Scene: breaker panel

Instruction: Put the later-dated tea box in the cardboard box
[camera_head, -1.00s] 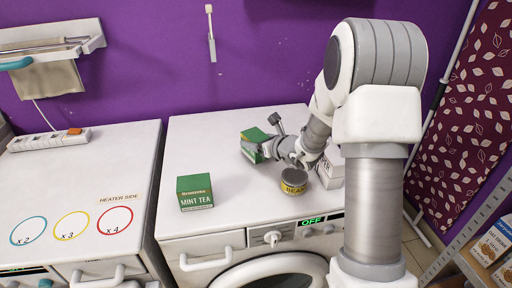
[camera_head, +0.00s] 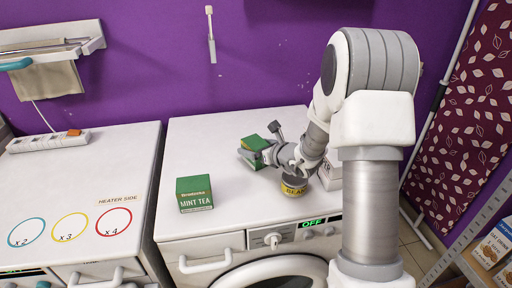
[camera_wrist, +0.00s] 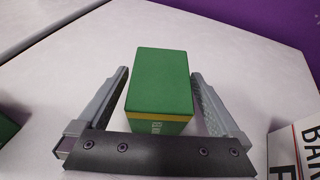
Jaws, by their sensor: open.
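A green tea box (camera_head: 255,142) stands toward the back of the white washer top. In the wrist view the same box (camera_wrist: 160,80) sits between the two fingers, with visible gaps at both sides. My gripper (camera_head: 257,155) is open around it; its fingertips (camera_wrist: 160,75) lie on either side of the box. A second green box, labelled mint tea (camera_head: 195,193), stands at the front left of the washer top, apart from the gripper. No date is readable on either box. I cannot identify the cardboard box in these views.
A yellow-labelled can (camera_head: 294,187) stands under my wrist, near a white box (camera_head: 330,174), which also shows in the wrist view (camera_wrist: 295,152). Cartons (camera_head: 492,248) sit on a shelf at right. The left counter (camera_head: 90,170) has a power strip (camera_head: 47,142) at its back.

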